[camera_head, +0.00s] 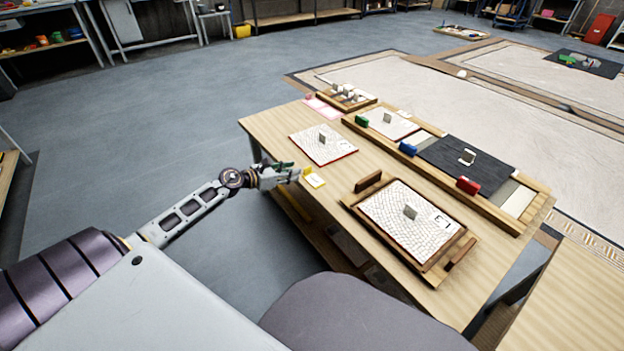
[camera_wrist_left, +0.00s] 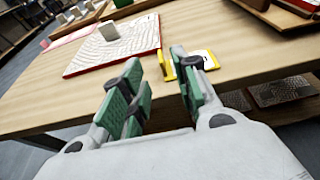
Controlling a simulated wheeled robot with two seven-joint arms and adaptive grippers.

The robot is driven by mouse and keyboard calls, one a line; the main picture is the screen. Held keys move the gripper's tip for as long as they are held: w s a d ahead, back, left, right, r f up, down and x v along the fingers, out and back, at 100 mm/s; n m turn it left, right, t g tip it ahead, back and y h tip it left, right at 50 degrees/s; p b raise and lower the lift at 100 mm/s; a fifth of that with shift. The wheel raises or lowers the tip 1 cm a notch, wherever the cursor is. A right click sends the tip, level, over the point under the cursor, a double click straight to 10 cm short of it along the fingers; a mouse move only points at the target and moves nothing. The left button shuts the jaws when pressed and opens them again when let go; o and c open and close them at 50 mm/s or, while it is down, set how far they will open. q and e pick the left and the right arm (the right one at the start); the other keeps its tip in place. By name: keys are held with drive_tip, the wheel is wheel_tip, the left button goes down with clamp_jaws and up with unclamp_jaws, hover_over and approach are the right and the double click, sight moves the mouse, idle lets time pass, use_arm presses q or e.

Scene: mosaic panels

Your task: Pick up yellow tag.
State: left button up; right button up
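The yellow tag (camera_head: 316,181) lies at the near left edge of the wooden table, a flat piece with a white face and a small upright yellow part at its left end. It also shows in the left wrist view (camera_wrist_left: 166,66), where the upright part appears in the gap between the fingers, beyond their tips, and the right finger overlaps part of the flat piece. My left gripper (camera_head: 291,173) is at the table edge just left of the tag. In the left wrist view, its green-padded fingers (camera_wrist_left: 158,75) are apart with nothing between them. My right gripper is not in view.
A white mosaic panel with a red edge (camera_head: 323,146) lies behind the tag. A wooden tray (camera_head: 448,262) with another mosaic panel sits to the right. Green (camera_head: 361,120), blue (camera_head: 407,149) and red (camera_head: 467,185) tags stand along a long wooden board.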

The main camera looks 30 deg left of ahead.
sight(303, 176)
use_arm(q)
drive_tip(key=shift+w+d, duration=0.1)
drive_tip(key=shift+w, duration=0.15)
drive_tip(key=shift+w+f, duration=0.1)
drive_tip(key=shift+w, duration=0.05)
drive_tip(key=shift+b+x, duration=0.6)
drive_tip(key=shift+x, duration=1.3)
drive_tip(key=shift+w+d+f+b, duration=0.15)
drive_tip(key=shift+w+d+b, duration=0.1)
drive_tip(key=shift+w+b, duration=0.2)
